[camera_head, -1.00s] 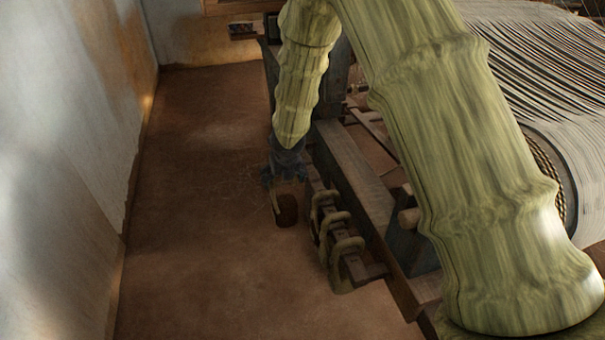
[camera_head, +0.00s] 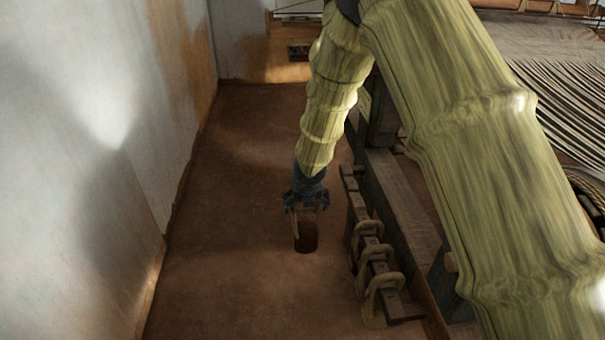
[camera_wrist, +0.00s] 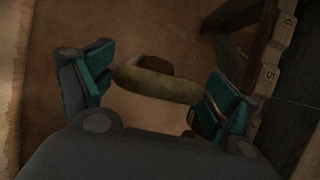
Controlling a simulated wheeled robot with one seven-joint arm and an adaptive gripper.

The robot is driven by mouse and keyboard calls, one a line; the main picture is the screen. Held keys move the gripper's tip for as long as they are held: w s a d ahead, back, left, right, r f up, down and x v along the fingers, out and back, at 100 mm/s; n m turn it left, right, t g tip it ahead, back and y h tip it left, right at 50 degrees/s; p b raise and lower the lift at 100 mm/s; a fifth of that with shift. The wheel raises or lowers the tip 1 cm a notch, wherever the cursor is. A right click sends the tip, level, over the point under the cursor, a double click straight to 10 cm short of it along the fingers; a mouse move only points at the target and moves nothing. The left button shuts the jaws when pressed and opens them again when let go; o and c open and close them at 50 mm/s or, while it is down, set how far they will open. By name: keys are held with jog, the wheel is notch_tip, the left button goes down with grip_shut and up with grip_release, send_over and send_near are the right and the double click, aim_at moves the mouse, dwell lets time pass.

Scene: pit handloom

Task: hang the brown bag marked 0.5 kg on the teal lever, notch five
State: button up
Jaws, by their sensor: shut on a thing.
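The brown bag (camera_head: 306,238) hangs below my gripper (camera_head: 305,207) in the head view, clear of the rail beside it. In the wrist view my gripper (camera_wrist: 160,92) is shut on its thick olive loop (camera_wrist: 155,83), which spans between the teal-padded fingers. Part of the brown body (camera_wrist: 158,64) shows behind the loop. The 0.5 kg mark is not readable. A wooden bar with a tag reading 5 (camera_wrist: 270,74) and one reading 6 (camera_wrist: 288,21) runs at the upper right. No teal lever can be made out.
A dark wooden rail (camera_head: 352,205) stands to the right of the bag, with several olive loops (camera_head: 378,268) hung along its near part. The loom's beam (camera_head: 405,200) lies beyond. A pale wall (camera_head: 100,130) stands at left, with open earthen floor (camera_head: 235,220) between.

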jog(key=shift+d, duration=0.1)
jog(key=m, duration=0.1)
jog(key=d+m+h, duration=0.1)
jog(key=m, duration=0.1)
jog(key=shift+s+d+r, duration=0.1)
jog(key=shift+r, duration=0.15)
jog(key=s+d+r+m+g+h, duration=0.2)
jog(key=s+d+m+g+h, duration=0.35)
jog(key=m, duration=1.15)
jog(key=s+a+r+m+g+y+p, duration=0.1)
jog(key=s+a+r+m+g+y, duration=0.1)
jog(key=s+m, duration=0.3)
jog(key=s+a+r+m+g+y+p, duration=0.1)
jog(key=s+a+r+m+g+y, duration=0.1)
jog(key=m, duration=0.9)
jog(key=shift+s+a+r+y+p, duration=0.4)
jog(key=shift+s+a+r+y, duration=0.4)
jog(key=shift+s+r+y, duration=0.9)
jog(key=shift+s+f+h, duration=0.25)
jog(key=shift+s+h, duration=0.15)
jog(key=shift+h, duration=0.15)
jog(key=a+p, duration=0.4)
jog(key=a, duration=0.8)
jog(key=shift+s+p, duration=0.25)
jog(key=shift+p, duration=0.05)
